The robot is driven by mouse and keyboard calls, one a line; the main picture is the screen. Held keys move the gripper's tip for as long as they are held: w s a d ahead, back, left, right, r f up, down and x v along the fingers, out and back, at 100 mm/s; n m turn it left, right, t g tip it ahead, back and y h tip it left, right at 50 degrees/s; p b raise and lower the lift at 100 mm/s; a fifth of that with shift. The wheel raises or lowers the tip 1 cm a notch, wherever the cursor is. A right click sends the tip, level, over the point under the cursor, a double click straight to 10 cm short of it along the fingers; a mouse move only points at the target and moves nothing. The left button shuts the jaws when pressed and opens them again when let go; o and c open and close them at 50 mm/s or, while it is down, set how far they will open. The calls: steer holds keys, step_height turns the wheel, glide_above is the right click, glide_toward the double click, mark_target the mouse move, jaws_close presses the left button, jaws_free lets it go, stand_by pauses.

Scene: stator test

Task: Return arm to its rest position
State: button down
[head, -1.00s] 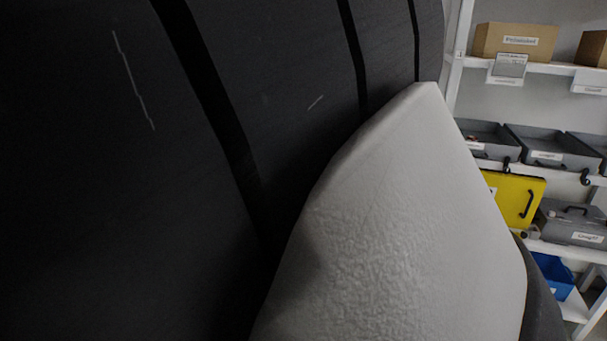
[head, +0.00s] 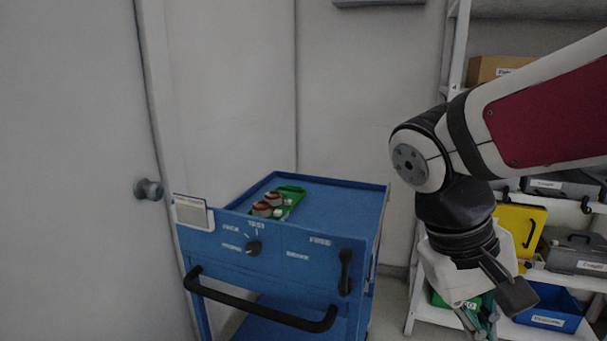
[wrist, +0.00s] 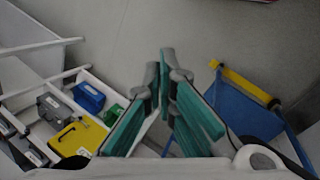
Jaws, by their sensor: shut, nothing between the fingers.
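My arm (head: 455,160) comes in from the right in the head view and bends down at a dark joint. My gripper (head: 482,330) hangs at its lower end, near the bottom edge, pointing down in front of the shelf. In the wrist view my gripper (wrist: 169,85) shows its green-padded fingers close together, with nothing held between them. The fingertips point at bare grey floor. In the head view the lowest part of the fingers is close to the picture's edge.
A blue cart (head: 345,205) stands left of my arm, with a green tray (head: 292,192) and red-and-grey round parts (head: 268,204) on top. A white shelf (head: 425,300) with a yellow case (head: 517,228) and a blue bin (head: 548,308) stands behind my arm. A door (head: 75,170) is at left.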

steer(key=s+a+f+m+t+y, duration=0.1)
steer(key=s+a+t+y, duration=0.2)
steer(key=s, duration=0.9)
step_height(320, 180, up, 15)
steer(key=d+t+y+p, duration=0.1)
steer(key=d+t+p, duration=0.1)
steer(key=p, duration=1.1)
steer(key=shift+f, duration=0.2)
